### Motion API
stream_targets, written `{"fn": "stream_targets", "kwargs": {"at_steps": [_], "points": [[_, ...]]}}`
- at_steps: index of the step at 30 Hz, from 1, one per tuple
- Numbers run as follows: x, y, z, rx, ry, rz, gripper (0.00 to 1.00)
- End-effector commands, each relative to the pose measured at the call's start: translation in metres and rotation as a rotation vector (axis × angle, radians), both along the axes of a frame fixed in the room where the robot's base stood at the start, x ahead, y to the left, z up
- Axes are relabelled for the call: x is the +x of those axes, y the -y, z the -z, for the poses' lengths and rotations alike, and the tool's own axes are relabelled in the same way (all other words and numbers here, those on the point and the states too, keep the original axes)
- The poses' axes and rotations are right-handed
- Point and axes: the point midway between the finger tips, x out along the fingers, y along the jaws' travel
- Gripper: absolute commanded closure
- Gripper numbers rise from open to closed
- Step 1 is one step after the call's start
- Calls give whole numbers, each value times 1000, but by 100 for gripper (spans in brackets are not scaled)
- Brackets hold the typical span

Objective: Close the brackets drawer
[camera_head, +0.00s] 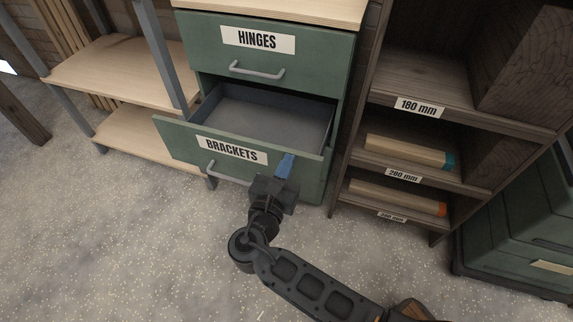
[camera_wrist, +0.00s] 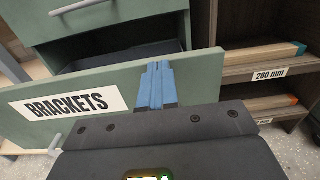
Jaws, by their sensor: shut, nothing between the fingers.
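The brackets drawer (camera_head: 170,137) is the lower green drawer of the cabinet, pulled well out, with its grey inside showing empty where visible. Its front carries the BRACKETS label (camera_head: 232,150) and a grey bar handle (camera_head: 226,174). My gripper (camera_head: 286,164) has blue fingers, shut with nothing between them. It is at the drawer front, right of the label and handle. In the wrist view the blue fingertips (camera_wrist: 157,82) overlap the green front (camera_wrist: 125,78) near its right end; I cannot tell whether they touch it.
The HINGES drawer (camera_head: 310,60) above is closed. A wooden shelf unit (camera_head: 345,150) with labelled boards stands close on the right. A green case (camera_head: 515,245) stands at far right. Speckled floor in front is clear.

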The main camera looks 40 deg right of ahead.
Motion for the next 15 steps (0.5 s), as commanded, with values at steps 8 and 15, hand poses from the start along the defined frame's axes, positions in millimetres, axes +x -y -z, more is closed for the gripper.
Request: {"fn": "stream_targets", "kwargs": {"at_steps": [8,15], "points": [[1,1,0,0,0,0,100],[17,25,-2,0,-1,4,100]]}}
